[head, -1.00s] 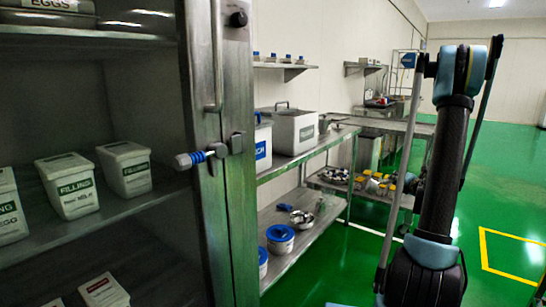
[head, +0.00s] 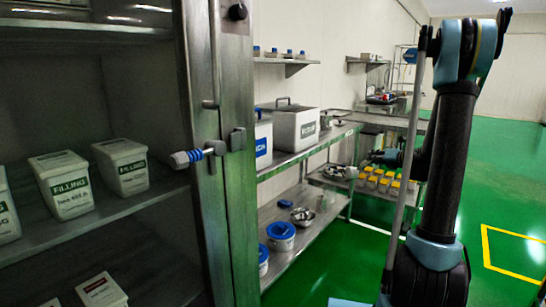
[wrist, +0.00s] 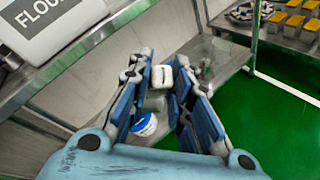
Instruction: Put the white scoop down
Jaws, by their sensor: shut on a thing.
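My gripper (wrist: 166,68) points away from the camera in the wrist view, its blue fingers closed on the white scoop (wrist: 162,78). Only a small white part of the scoop shows between the fingertips; the rest is hidden or hard to make out. The gripper is above the gap beside the steel shelf unit, with the lower shelf beneath it. In the head view my gripper (head: 386,157) is small, in front of the far tables, and the scoop is not clear there.
A flour bin (wrist: 55,22) stands on the upper shelf (head: 275,165). Yellow-topped blocks (head: 385,180) sit on a far low shelf. An open cabinet with filling tubs (head: 63,185) stands left.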

